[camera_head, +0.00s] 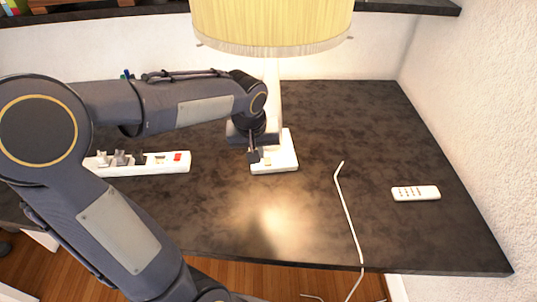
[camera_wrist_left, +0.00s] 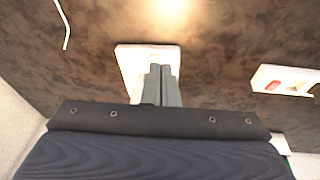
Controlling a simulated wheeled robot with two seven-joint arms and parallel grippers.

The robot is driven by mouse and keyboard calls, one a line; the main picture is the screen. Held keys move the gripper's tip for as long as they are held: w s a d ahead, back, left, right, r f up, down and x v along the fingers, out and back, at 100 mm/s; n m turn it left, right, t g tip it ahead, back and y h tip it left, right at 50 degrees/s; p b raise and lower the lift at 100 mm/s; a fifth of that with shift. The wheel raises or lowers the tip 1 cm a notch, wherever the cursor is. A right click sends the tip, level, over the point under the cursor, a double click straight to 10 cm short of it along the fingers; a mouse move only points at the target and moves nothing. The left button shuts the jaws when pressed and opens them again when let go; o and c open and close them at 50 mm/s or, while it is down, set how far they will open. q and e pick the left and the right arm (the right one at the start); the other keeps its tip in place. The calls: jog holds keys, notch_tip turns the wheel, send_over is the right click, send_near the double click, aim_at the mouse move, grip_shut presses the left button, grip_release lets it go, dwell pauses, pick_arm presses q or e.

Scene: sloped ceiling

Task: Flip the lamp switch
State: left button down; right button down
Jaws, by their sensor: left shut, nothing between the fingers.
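The lamp has a pale yellow pleated shade (camera_head: 272,22) at the top of the head view and a white base (camera_head: 286,160) on the dark desk. The shade looks bright, and a warm glow lies on the desk in front. A small raised piece, likely the switch (camera_head: 267,161), shows on the base. My left gripper (camera_head: 254,156) is shut and empty, with its tips at the left part of the base. In the left wrist view the shut fingers (camera_wrist_left: 162,70) overlap the white base (camera_wrist_left: 131,58); contact cannot be told, and the switch is hidden there.
A white power strip (camera_head: 165,163) with a red switch and plugs lies left of the lamp. A white remote (camera_head: 416,193) and a white cable (camera_head: 348,215) lie to the right. A wall bounds the desk on the right. The desk's front middle is clear.

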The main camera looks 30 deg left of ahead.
pick_arm(q)
jog(key=n+y, duration=0.1)
jog(key=y, duration=0.1)
send_over(268, 162)
jog(key=s+d, duration=0.2)
jog(key=s, duration=0.1)
notch_tip(268, 162, down, 3)
jog(key=shift+d, duration=0.1)
jog(key=x, duration=0.5)
jog(key=p+x, duration=0.1)
jog(key=x, duration=0.4)
jog(key=shift+s+d, duration=0.2)
jog(key=shift+s, duration=0.05)
jog(key=shift+f, duration=0.1)
